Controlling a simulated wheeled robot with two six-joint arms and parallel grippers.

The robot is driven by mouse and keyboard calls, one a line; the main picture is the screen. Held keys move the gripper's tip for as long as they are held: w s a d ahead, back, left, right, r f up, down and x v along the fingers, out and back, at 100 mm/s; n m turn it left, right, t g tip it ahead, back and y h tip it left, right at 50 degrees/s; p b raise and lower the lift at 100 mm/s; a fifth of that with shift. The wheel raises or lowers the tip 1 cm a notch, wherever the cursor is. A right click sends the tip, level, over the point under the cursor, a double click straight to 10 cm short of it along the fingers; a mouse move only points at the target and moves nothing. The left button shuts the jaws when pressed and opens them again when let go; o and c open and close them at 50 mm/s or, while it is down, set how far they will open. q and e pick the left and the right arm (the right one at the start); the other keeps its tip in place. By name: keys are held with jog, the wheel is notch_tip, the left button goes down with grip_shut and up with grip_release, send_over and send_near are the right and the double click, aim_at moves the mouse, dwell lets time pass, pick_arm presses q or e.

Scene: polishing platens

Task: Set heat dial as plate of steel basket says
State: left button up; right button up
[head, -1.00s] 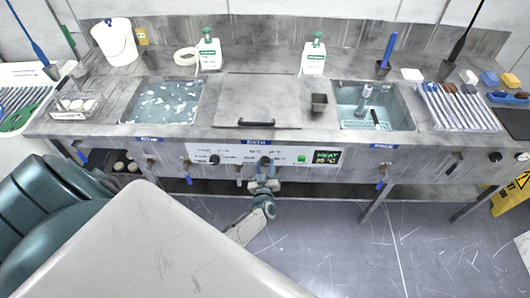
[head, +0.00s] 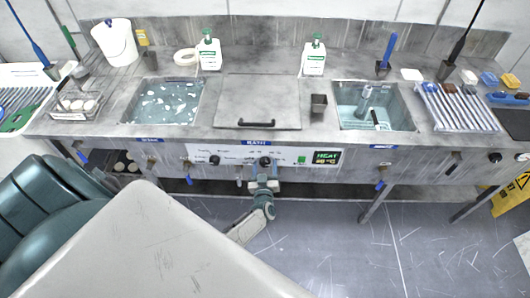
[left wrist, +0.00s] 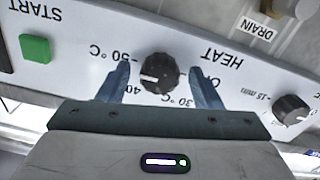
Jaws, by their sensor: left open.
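The heat dial (left wrist: 159,73) is a dark round knob with a white mark, on a white panel that appears upside down in the left wrist view. Its mark points left, towards the 40 and 50 °C labels; I cannot tell exactly which. My left gripper (left wrist: 158,80) is open, one finger on each side of the dial, with visible gaps. In the head view the dial (head: 265,161) sits just above my left gripper (head: 262,180). The steel basket (head: 78,106) stands at the far left of the bench with pale round things in it; its plate is unreadable. My right gripper is out of view.
A green START button (left wrist: 35,48) and another black knob (left wrist: 291,109) flank the dial. The lidded bath (head: 258,100) lies above, with a sink on each side.

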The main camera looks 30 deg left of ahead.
pick_arm(q)
jog(key=shift+s, duration=0.1)
jog(key=b+v, duration=0.1)
jog(key=v, duration=0.9)
jog(key=shift+s+d, duration=0.2)
jog(key=shift+s, duration=0.1)
jog(key=shift+f, duration=0.15)
jog(key=s+d+f+m+g+h+b, duration=0.1)
jog(key=s+f+m+g+h, duration=0.15)
jog(key=s+f, duration=0.4)
jog(key=s+d+f+m+g+h+b, duration=0.1)
jog(key=s+f+m+h, duration=0.2)
jog(key=f, duration=0.7)
jog(key=s+d+f+m+g+h+b, duration=0.1)
jog(key=s+f+g+h+b, duration=0.15)
jog(key=s+f, duration=0.45)
jog(key=s+a+f+g, duration=0.1)
jog(key=s+f, duration=0.3)
jog(key=s, duration=0.4)
jog(key=s+a+f+m+g+b, duration=0.1)
jog(key=s+f+g, duration=0.3)
jog(key=s, duration=0.4)
jog(key=s+a+f+m+g, duration=0.1)
jog(key=s+f+g, duration=0.2)
jog(key=s, duration=0.6)
notch_tip(320, 180, down, 3)
jog(key=shift+a+r+h, duration=0.2)
jog(key=shift+a+h, duration=0.2)
jog(key=shift+m, duration=0.25)
